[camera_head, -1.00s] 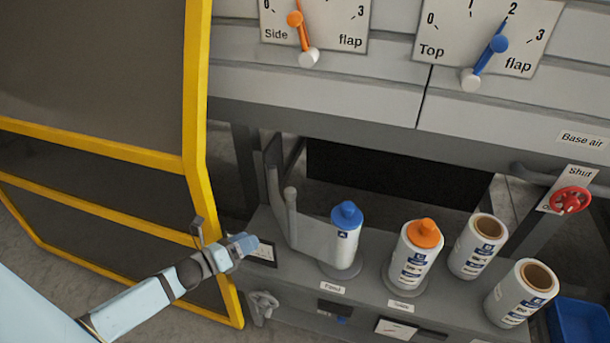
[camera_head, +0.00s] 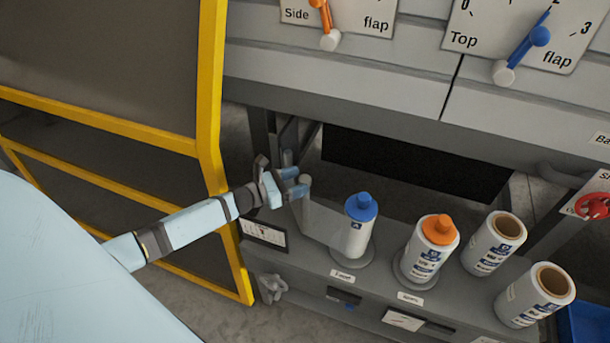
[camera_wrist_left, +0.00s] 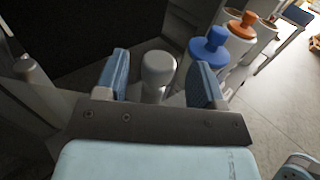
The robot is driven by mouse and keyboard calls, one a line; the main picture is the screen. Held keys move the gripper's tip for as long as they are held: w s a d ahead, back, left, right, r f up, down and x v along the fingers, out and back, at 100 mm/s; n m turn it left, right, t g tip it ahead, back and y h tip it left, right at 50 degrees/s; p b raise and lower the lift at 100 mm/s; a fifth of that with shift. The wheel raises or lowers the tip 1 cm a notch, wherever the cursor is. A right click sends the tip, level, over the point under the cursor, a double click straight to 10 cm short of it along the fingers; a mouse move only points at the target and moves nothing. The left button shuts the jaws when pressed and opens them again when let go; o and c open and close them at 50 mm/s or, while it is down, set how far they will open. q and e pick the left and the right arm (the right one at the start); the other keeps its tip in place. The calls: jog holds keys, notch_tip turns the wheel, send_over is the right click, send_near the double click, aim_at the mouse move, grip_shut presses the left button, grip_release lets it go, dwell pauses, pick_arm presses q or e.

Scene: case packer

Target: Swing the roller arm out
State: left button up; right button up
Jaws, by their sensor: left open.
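The roller arm's upright post with its rounded grey top (camera_head: 305,184) stands at the left of the bench, beside the blue-capped roll (camera_head: 358,226). A pale web runs between the post and that roll. My left gripper (camera_head: 294,183) is at the post. In the left wrist view the rounded post top (camera_wrist_left: 158,70) sits between the two blue fingertips of my left gripper (camera_wrist_left: 160,80), with gaps showing on both sides. The fingers are open. The lower part of the post is hidden in the wrist view.
An orange-capped roll (camera_head: 427,250) and two bare rolls (camera_head: 493,243) stand to the right on the bench. A yellow-framed guard door (camera_head: 212,100) is close to my left arm. A blue bin (camera_head: 588,322) is at the lower right.

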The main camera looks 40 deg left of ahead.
pick_arm(q)
jog(key=shift+x, duration=1.4)
